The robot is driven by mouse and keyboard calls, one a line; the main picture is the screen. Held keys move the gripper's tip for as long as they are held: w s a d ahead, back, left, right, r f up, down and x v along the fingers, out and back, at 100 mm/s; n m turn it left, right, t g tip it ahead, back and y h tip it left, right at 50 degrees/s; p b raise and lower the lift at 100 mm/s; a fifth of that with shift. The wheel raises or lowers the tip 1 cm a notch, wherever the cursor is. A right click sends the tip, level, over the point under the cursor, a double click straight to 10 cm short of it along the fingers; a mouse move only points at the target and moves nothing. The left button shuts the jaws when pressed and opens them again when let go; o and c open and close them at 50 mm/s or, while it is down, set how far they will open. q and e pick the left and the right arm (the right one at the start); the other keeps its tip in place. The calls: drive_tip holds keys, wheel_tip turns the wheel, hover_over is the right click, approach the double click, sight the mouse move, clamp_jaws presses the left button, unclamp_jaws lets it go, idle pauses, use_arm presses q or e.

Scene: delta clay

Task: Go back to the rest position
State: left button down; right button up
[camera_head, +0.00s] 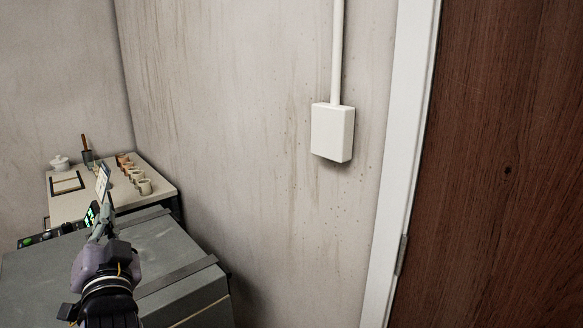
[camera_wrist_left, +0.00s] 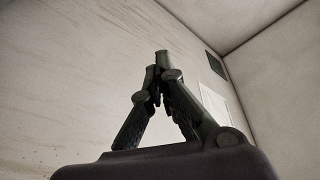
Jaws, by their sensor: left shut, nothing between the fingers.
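My left gripper (camera_head: 105,215) is at the lower left of the head view, raised in front of a grey cabinet or box. In the left wrist view its fingers (camera_wrist_left: 161,62) are closed together at the tips, with nothing between them. My right gripper is in neither view.
A grey box-like unit (camera_head: 180,250) stands at lower left. Behind it is a pale table (camera_head: 80,206) with several small cups (camera_head: 144,187), a white lidded pot (camera_head: 60,162) and a dark frame (camera_head: 68,182). A white wall box (camera_head: 332,132) and a brown door (camera_head: 490,170) are to the right.

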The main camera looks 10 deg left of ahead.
use_arm(q)
drive_tip(key=s+d+f+m+g+h, duration=0.1)
drive_tip(key=s+d+f+g+h, duration=0.15)
drive_tip(key=f, duration=0.65)
drive_tip(key=s+d+f+g+h, duration=0.2)
drive_tip(key=d+f+h, duration=0.1)
drive_tip(key=f, duration=0.6)
drive_tip(key=s+d+f+m+g+h, duration=0.1)
drive_tip(key=s+d+f+g+h, duration=0.15)
drive_tip(key=f, duration=0.65)
drive_tip(key=s+d+f+g+h, duration=0.25)
drive_tip(key=s+d+f, duration=0.25)
drive_tip(key=s+f, duration=0.3)
drive_tip(key=s+d+f+g+h, duration=0.2)
drive_tip(key=s+d+f+g, duration=0.25)
drive_tip(key=s+f, duration=0.3)
wheel_tip(320, 180, down, 22)
drive_tip(key=s+p, duration=0.2)
drive_tip(key=s+a+f+g+p, duration=0.1)
drive_tip(key=s+a+f+p, duration=0.1)
drive_tip(key=s+f, duration=1.2)
drive_tip(key=s+a, duration=0.1)
drive_tip(key=s, duration=0.2)
drive_tip(key=shift+g, duration=0.3)
